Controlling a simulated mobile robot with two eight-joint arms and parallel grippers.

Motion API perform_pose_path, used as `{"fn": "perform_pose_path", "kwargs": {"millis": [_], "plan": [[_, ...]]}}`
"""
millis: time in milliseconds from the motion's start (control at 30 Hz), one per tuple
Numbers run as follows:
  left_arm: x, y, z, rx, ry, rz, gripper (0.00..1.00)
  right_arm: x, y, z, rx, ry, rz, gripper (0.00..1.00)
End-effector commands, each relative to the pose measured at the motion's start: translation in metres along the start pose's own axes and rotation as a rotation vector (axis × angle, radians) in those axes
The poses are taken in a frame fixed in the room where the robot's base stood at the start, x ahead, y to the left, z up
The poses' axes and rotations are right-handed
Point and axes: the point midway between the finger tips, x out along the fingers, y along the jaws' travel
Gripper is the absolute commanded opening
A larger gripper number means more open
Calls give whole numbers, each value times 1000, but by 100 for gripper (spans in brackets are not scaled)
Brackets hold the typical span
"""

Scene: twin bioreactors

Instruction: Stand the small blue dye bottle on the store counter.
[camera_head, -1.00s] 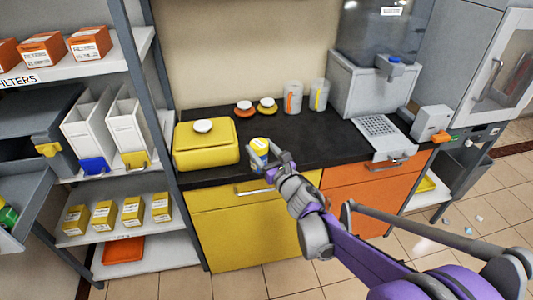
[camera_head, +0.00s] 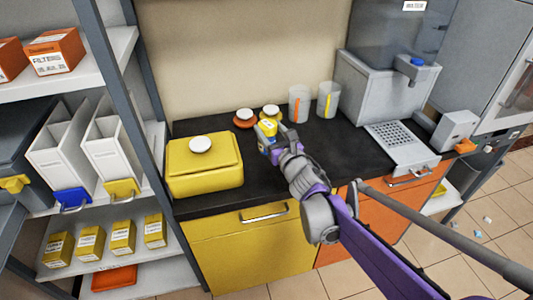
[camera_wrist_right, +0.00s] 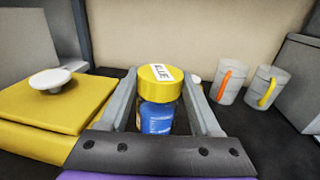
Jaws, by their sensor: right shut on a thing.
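The small blue dye bottle (camera_head: 266,127) has a yellow cap with a white label; its blue body shows best in the right wrist view (camera_wrist_right: 157,119). My right gripper (camera_head: 271,138) is shut on it, one finger on each side, and the bottle is about upright. It is over the dark store counter (camera_head: 345,150), between the yellow box and the cups. I cannot tell whether its base touches the counter. My left gripper is not in view.
A yellow lidded box (camera_head: 205,168) stands left of the bottle. Behind it are an orange-based pot (camera_head: 244,118) and a yellow-based pot (camera_head: 270,111) with white knobs. A grey dispenser (camera_head: 375,95) is further right. Some counter is clear between.

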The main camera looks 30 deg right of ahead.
Motion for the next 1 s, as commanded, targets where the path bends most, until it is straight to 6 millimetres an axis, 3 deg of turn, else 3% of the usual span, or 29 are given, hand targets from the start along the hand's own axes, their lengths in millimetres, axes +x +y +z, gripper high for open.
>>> {"fn": "perform_pose_path", "kwargs": {"millis": [100,333,500,900,933,1000], "plan": [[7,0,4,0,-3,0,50,0,0,-22,1,0,1,0],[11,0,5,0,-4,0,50,1,0,-40,0,0,1,0],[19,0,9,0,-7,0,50,1,0,-65,0,0,1,0],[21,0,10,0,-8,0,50,0,0,-71,0,0,1,0],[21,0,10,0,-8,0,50,0,0,-71,0,0,0,68],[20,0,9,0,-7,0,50,0,0,-70,0,0,0,81]]}}
